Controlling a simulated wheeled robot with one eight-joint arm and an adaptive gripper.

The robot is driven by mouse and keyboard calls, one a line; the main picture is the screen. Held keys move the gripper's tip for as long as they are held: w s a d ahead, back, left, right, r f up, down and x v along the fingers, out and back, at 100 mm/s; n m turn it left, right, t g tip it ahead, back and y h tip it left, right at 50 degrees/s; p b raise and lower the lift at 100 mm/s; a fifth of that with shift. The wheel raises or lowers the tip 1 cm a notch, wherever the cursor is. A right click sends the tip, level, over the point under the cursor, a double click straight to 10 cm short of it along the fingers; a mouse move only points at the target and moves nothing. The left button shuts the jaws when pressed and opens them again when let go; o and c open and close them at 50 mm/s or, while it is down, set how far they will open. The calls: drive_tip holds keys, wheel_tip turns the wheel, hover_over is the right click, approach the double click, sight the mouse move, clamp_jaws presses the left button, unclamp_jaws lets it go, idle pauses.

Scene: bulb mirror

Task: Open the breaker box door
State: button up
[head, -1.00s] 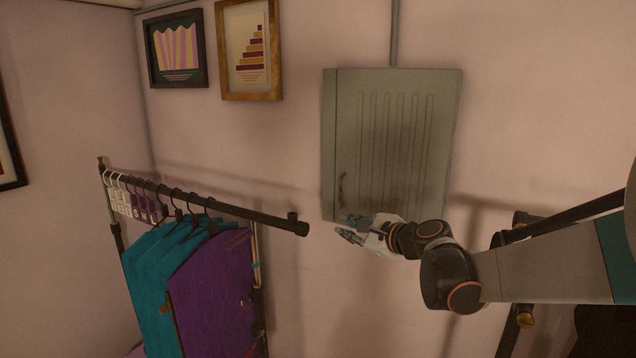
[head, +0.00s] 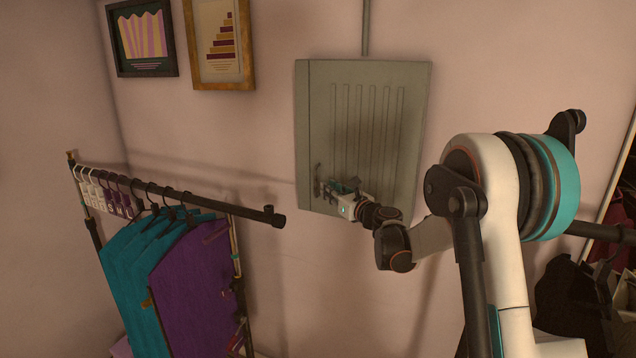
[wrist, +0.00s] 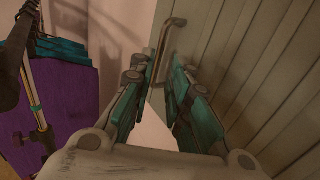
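The breaker box (head: 363,130) is a grey-green metal cabinet on the wall with a ribbed door that looks closed. Its handle (head: 317,178) is a thin vertical bar at the door's lower left, partly hidden by my gripper in the head view. My gripper (head: 332,187) is in front of the lower door, beside the handle. In the wrist view my gripper (wrist: 160,88) has its teal finger pads apart, and the handle (wrist: 163,50) shows beyond and between the fingertips. Whether the fingers touch the handle cannot be told.
A clothes rack (head: 180,196) with teal and purple garments stands to the left, its bar end near the box's lower left. Two framed pictures (head: 222,45) hang at upper left. Another dark rack with clutter (head: 590,285) is at right.

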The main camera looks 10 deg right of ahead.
sight(316, 181)
drive_tip(key=x, duration=0.7)
drive_tip(key=shift+w+a, duration=0.15)
drive_tip(key=shift+w, duration=0.15)
clamp_jaws()
